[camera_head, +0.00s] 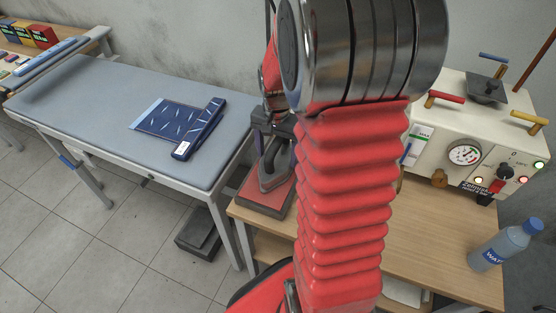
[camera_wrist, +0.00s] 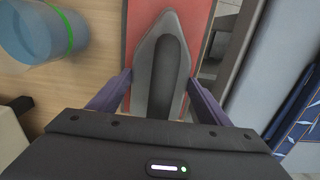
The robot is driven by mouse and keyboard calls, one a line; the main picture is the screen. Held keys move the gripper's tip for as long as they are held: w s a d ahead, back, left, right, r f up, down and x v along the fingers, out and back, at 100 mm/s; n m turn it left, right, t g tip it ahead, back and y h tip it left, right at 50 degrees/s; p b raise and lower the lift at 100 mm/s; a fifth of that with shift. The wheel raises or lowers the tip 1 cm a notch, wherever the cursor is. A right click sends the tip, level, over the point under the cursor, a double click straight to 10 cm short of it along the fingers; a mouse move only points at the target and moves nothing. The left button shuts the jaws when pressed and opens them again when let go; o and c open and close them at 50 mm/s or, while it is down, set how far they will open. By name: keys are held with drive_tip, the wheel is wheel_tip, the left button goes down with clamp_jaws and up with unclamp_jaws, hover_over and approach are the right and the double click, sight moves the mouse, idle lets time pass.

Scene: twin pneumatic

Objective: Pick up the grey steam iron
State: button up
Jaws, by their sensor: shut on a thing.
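The grey steam iron (camera_head: 268,173) stands at the left end of the wooden table, on a red pad (camera_head: 262,200). In the wrist view the iron (camera_wrist: 145,65) shows from above, its dark handle running up the middle and its pointed tip at the top. My gripper (camera_head: 270,127) is above the iron with its fingers down on either side of it. In the wrist view my gripper (camera_wrist: 160,92) is shut on the iron. The iron appears to be at the pad; I cannot tell whether it is lifted clear. My red arm hides part of the table.
A padded ironing table (camera_head: 85,105) with a folded blue patterned cloth (camera_head: 168,122) stands at the left. A cream steam unit (camera_head: 440,115) and a water bottle (camera_head: 505,245) are on the wooden table (camera_head: 440,255) at the right. A foot pedal (camera_head: 198,232) lies on the floor.

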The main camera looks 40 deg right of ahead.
sight(277, 140)
drive_tip(key=shift+w, duration=0.1)
drive_tip(key=c, duration=0.6)
drive_tip(key=shift+w+r, duration=0.1)
drive_tip(key=shift+c, duration=0.4)
drive_tip(key=shift+r, duration=5)
drive_tip(key=o, duration=1.5)
drive_tip(key=shift+f, duration=0.1)
clamp_jaws()
